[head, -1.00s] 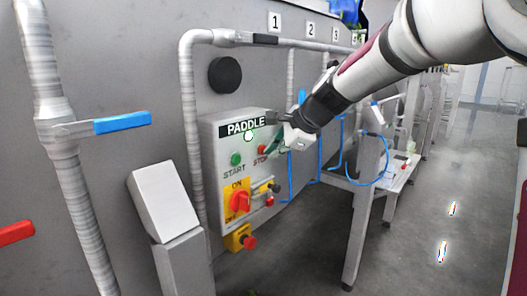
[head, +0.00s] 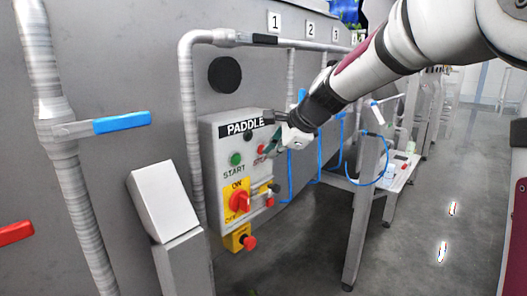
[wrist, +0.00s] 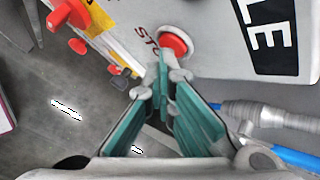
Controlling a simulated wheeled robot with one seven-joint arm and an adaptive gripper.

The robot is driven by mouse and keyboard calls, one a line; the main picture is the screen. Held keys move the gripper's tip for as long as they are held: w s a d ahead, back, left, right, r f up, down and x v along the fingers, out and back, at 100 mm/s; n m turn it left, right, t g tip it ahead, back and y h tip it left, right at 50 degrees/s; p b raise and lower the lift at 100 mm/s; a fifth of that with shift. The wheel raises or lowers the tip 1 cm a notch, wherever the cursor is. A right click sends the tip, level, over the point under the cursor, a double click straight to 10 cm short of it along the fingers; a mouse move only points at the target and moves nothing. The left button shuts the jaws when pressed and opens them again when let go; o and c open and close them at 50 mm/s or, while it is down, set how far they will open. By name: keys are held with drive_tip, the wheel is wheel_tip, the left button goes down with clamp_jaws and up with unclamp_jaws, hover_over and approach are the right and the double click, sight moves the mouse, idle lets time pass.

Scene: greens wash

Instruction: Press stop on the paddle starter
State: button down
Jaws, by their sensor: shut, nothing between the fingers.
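The grey paddle starter box (head: 210,150) is on the wall, with a PADDLE label at its top. Its red stop button (head: 261,149) is right of the green start button (head: 236,159) and partly covered by my gripper (head: 271,152). In the wrist view the red stop button (wrist: 175,44) sits in a pale ring just beyond the fingertips of my gripper (wrist: 164,66). The gripper is shut and empty. Its tips are at the button's lower-left edge; I cannot tell whether they touch it. The round lamp (head: 248,136) under the label is dark.
Below the buttons are a red rotary switch (head: 239,201) on a yellow plate and a yellow box with a red knob (head: 249,242). A pipe (head: 187,120) runs left of the box. Blue hoses (head: 321,150) hang to the right.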

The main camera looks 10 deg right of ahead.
drive_tip(key=shift+s, duration=0.15)
drive_tip(key=shift+s+d+p, duration=0.4)
drive_tip(key=shift+s+d, duration=0.1)
drive_tip(key=shift+s, duration=0.1)
drive_tip(key=s+d+p, duration=0.1)
drive_tip(key=s, duration=0.1)
drive_tip(key=s+d+p, duration=0.1)
drive_tip(key=s+d, duration=0.1)
idle(0.3)
idle(0.5)
